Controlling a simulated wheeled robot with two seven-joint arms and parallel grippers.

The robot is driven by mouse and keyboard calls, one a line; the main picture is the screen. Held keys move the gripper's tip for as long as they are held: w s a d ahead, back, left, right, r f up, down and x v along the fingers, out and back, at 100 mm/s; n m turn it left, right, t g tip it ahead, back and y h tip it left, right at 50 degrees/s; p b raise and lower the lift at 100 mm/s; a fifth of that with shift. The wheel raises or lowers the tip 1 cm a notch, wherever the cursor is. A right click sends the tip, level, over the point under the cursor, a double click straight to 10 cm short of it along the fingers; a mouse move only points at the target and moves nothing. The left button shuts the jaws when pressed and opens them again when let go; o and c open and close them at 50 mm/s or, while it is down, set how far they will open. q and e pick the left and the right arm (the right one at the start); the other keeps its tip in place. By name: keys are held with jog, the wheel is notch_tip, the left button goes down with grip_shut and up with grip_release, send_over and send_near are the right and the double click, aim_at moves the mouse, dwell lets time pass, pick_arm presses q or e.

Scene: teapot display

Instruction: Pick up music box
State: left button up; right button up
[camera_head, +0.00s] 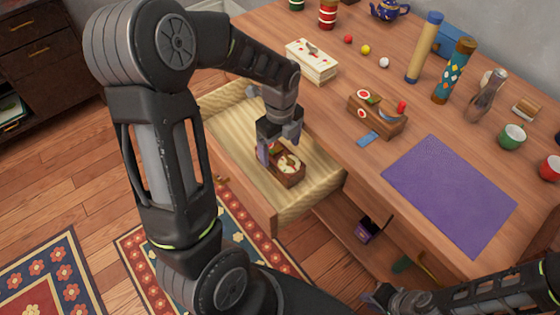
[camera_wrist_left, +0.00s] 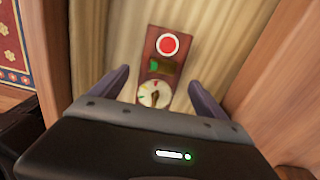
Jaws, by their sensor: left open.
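A small brown wooden box (camera_head: 292,176) lies in the open drawer (camera_head: 232,122). In the left wrist view this box (camera_wrist_left: 164,68) shows a red round disc in a white ring, a green patch and a pale dial. I cannot tell for certain which box is the music box. My left gripper (camera_head: 272,150) points down into the drawer over the box. In the left wrist view its open fingers (camera_wrist_left: 158,84) lie on either side of the box's dial end, with gaps showing. My right gripper (camera_head: 382,299) is low at the bottom edge, its jaws unclear.
On the table stand another wooden box (camera_head: 378,116) with red-and-white discs, a white box (camera_head: 312,60), tall tubes (camera_head: 424,48), cups (camera_head: 512,137) and a purple mat (camera_head: 450,193). The drawer's walls rise close around my left gripper. Items sit on a lower shelf (camera_head: 345,222).

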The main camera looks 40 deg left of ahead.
aim_at(280, 155)
pick_arm(q)
notch_tip(280, 155, down, 6)
jog(key=shift+r+b, duration=0.15)
jog(key=shift+b, duration=0.3)
jog(key=shift+c, duration=0.5)
grip_shut()
dwell(0.6)
jog(key=shift+r, duration=0.2)
notch_tip(280, 155, up, 18)
jog(key=p, duration=0.3)
jog(key=shift+f, duration=0.15)
dwell(0.5)
